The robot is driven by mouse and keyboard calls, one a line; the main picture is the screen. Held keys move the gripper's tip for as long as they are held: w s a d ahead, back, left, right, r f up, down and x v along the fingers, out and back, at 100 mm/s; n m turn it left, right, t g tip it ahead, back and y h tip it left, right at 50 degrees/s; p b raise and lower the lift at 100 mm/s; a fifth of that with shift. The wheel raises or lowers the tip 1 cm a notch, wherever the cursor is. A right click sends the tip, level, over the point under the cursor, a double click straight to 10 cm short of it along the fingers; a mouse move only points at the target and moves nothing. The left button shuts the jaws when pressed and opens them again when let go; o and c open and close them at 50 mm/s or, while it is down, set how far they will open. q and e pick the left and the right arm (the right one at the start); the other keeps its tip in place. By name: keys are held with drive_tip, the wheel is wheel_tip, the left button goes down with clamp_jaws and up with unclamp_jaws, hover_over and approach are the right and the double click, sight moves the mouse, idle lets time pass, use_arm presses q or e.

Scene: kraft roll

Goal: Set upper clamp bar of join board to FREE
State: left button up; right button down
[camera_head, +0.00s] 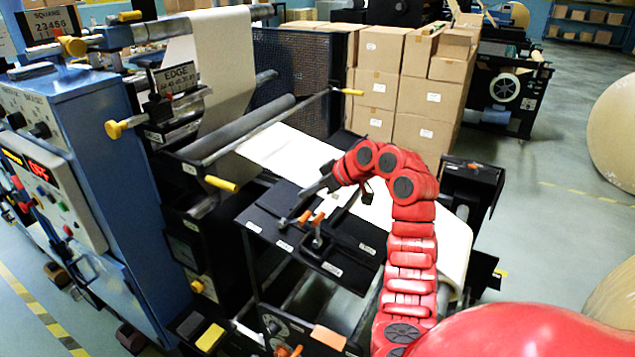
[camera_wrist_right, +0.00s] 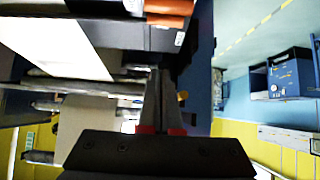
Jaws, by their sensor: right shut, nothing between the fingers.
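The join board (camera_head: 300,246) is the black panel in the middle of the head view, with small white labels along its front edge. Dark bars with orange-tipped levers (camera_head: 318,220) lie on it; I cannot tell for sure which is the upper clamp bar or read its setting. In the right wrist view two orange handles (camera_wrist_right: 168,14) show at the top. My right gripper (camera_head: 309,190) is just above the board's back left part, apart from the orange levers, shut and empty. Its fingers (camera_wrist_right: 160,90) are together in the wrist view. My left gripper is not in view.
A white web (camera_head: 290,150) runs over the machine behind and right of the board. A roller with yellow-ended handles (camera_head: 220,184) stands at the back left. A blue cabinet (camera_head: 90,110) with controls is at the left. Cartons (camera_head: 380,60) are stacked behind.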

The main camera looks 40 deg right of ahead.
sight(307, 218)
drive_tip(key=p+x, duration=0.1)
drive_tip(key=x, duration=0.2)
drive_tip(key=shift+a, duration=0.15)
drive_tip(key=shift+s+d+f+p, duration=0.2)
drive_tip(key=shift+f+p, duration=0.2)
drive_tip(key=shift+f, duration=0.2)
drive_tip(key=shift+s+d+f+p, duration=0.25)
drive_tip(key=shift+f+p, duration=0.15)
drive_tip(key=shift+f, duration=0.15)
drive_tip(key=shift+s+f, duration=0.4)
drive_tip(key=shift+f, duration=0.2)
drive_tip(key=shift+w, duration=0.1)
drive_tip(key=shift+f, duration=0.15)
